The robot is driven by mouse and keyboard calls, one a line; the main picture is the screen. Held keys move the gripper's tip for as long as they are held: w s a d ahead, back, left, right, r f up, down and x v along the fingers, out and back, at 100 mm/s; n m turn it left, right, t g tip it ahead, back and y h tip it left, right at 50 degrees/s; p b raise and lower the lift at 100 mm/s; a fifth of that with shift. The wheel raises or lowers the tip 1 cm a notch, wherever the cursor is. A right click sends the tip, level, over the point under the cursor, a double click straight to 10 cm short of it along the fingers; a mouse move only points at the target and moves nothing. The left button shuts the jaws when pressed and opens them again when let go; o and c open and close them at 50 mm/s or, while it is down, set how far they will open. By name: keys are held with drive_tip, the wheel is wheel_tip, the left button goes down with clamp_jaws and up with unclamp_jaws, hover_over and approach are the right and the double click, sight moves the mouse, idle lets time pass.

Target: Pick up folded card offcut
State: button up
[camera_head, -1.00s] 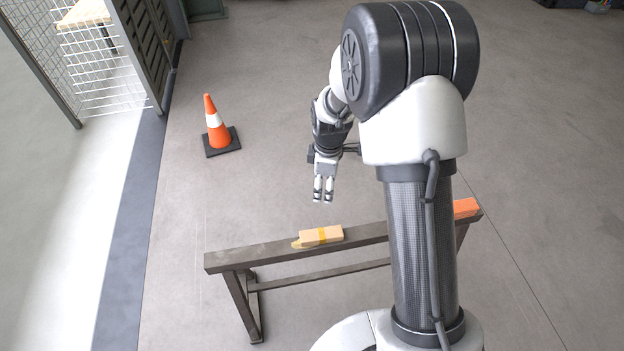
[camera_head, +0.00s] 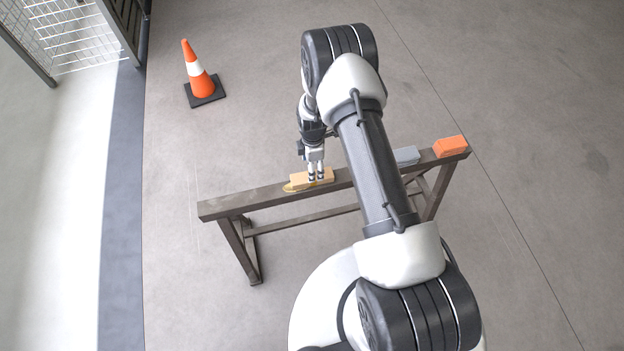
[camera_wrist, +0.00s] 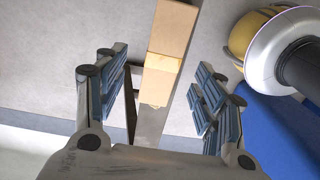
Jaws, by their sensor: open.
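The folded card offcut (camera_head: 299,181) is a tan, block-like piece with a yellowish end, lying along the top of a narrow dark trestle beam (camera_head: 240,202). In the wrist view the offcut (camera_wrist: 172,32) runs between my fingers, with a lighter band across it. My gripper (camera_head: 315,177) points down at the offcut, and its fingers hide part of it in the head view. In the wrist view my gripper (camera_wrist: 160,100) is open, one finger on each side of the offcut with a gap on both sides. I cannot tell the exact height of the fingertips.
A grey block (camera_head: 406,155) and an orange block (camera_head: 450,147) lie on the beam to the right. My arm passes in front of the beam's middle. A traffic cone (camera_head: 200,80) stands on the floor behind.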

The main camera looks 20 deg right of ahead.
sight(298, 180)
drive_tip(key=f+b, duration=0.1)
drive_tip(key=f, duration=0.2)
drive_tip(key=f+b, duration=0.1)
drive_tip(key=f, duration=0.2)
drive_tip(key=shift+s+a+f, duration=0.15)
drive_tip(key=shift+s+f, duration=0.05)
drive_tip(key=shift+r, duration=0.1)
drive_tip(key=c, duration=1.1)
drive_tip(key=shift+r, duration=0.1)
drive_tip(key=shift+c, duration=0.2)
